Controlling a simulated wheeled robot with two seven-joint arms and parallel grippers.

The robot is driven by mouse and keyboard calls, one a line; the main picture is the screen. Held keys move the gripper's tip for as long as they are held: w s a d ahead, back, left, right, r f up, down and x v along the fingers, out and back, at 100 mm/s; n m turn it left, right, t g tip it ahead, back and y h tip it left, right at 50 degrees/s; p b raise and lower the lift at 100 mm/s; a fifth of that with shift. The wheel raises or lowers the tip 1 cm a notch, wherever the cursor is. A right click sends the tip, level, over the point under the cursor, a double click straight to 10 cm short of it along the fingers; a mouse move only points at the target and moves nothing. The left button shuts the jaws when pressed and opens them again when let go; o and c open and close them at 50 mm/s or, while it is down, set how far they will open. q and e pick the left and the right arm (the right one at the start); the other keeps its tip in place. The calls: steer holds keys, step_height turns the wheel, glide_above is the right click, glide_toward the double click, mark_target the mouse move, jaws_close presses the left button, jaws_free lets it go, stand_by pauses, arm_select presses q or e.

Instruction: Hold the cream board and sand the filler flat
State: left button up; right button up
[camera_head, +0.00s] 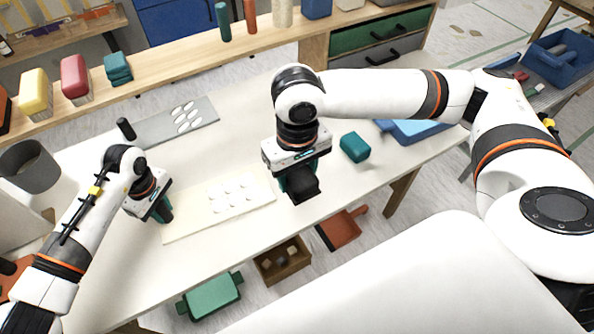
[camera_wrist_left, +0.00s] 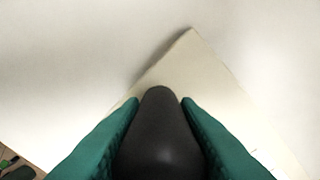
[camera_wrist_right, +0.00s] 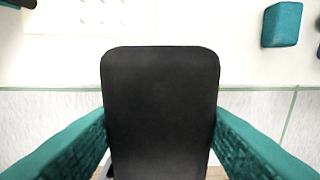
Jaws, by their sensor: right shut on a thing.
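The cream board (camera_head: 185,226) lies on the table with several raised white filler spots (camera_head: 232,196) on it. My left gripper (camera_head: 164,212) is at the board's left end. In the left wrist view a dark rounded handle (camera_wrist_left: 160,135) stands between its teal fingers, above the board (camera_wrist_left: 195,75). Whether the fingers press on the handle I cannot tell. My right gripper (camera_head: 298,178) is shut on a black block (camera_wrist_right: 160,110), held right of the board near the table's front edge. The block (camera_head: 304,192) is apart from the filler spots. Its underside is hidden.
A grey board (camera_head: 150,130) with white ovals and a dark handle (camera_head: 125,128) lies behind. A teal block (camera_head: 355,147) and a blue tray (camera_head: 415,132) are at the right. A dark grey cup (camera_head: 30,165) stands at the left. Bins lie below the front edge.

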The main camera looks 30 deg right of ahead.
arm_select(q)
jaws_close()
steer(key=shift+f, duration=0.15)
arm_select(e)
steer(key=shift+f, duration=0.1)
stand_by(0.8)
steer(key=shift+o, duration=1.3)
arm_select(q)
steer(key=shift+s, duration=0.1)
arm_select(e)
steer(key=c, duration=0.4)
steer(key=shift+o, duration=0.2)
steer(key=w+a+f, duration=0.4)
steer(key=w+a, duration=0.4)
steer(key=w+a+f+m, duration=0.1)
steer(key=w+a+f, duration=0.3)
steer(key=w+a, duration=0.3)
steer(key=shift+w+a, duration=0.35)
steer(key=shift+a, duration=0.3)
